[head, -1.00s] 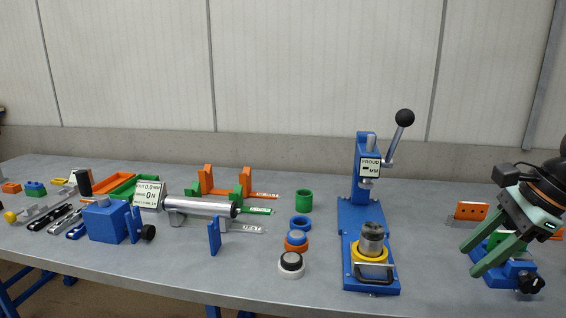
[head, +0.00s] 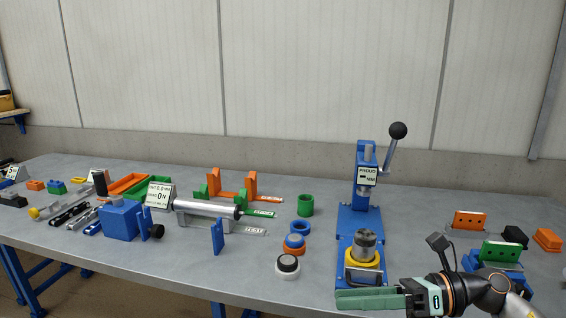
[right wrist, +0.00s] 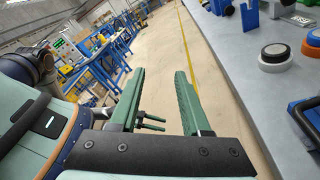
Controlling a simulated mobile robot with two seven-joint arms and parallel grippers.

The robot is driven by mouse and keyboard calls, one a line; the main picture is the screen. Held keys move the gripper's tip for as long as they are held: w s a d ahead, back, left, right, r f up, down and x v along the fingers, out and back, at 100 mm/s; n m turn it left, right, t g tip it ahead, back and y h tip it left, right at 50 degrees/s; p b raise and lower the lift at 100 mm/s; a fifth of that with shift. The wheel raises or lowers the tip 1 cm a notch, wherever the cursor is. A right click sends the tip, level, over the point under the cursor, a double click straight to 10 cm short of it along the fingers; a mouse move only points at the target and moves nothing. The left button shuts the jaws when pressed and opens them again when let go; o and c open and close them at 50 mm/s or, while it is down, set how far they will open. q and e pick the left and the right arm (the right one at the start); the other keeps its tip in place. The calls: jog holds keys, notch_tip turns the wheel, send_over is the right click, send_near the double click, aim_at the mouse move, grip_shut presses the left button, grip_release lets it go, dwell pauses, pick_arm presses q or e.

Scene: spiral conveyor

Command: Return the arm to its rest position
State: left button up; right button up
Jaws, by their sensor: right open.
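My right gripper (head: 372,299) is at the front edge of the table in the head view, just in front of the blue press, with its fingers pointing left. In the right wrist view its two green fingers (right wrist: 158,95) are apart with nothing between them, above the floor beside the table. My left gripper is not in view. The blue press (head: 360,222) stands upright with its black-knobbed lever raised. A metal cylinder (head: 366,247) sits in the yellow ring (head: 349,258) on the press base.
The grey table (head: 250,272) has its front edge close to my right gripper. Blue, orange and white rings (head: 287,265) lie left of the press. A blue fixture with a green plate (head: 500,252) stands behind my right arm. Open floor (right wrist: 205,60) lies beside the table.

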jog(key=d+f+m+t+h+p, duration=0.1)
jog(key=f+m+t+h, duration=0.3)
jog(key=m, duration=0.7)
jog(key=w+d+f+m+t+h+p, duration=0.1)
jog(key=f+m+t+h+p, duration=0.1)
jog(key=f+m+t, duration=0.6)
jog(key=d+f+m+t+h+p, duration=0.1)
jog(key=m+t+h, duration=0.2)
jog(key=m, duration=1)
jog(key=s+d+f+m+g+h+p, duration=0.1)
jog(key=s+f+m+g+h, duration=0.4)
jog(key=s+f+m, duration=0.7)
jog(key=s+d+f+g, duration=0.1)
jog(key=s+f+g, duration=0.1)
jog(key=s+f, duration=0.3)
notch_tip(320, 180, down, 2)
jog(key=shift+s+d+f+g+p, duration=0.2)
jog(key=shift+g+p, duration=0.1)
jog(key=shift+g, duration=0.1)
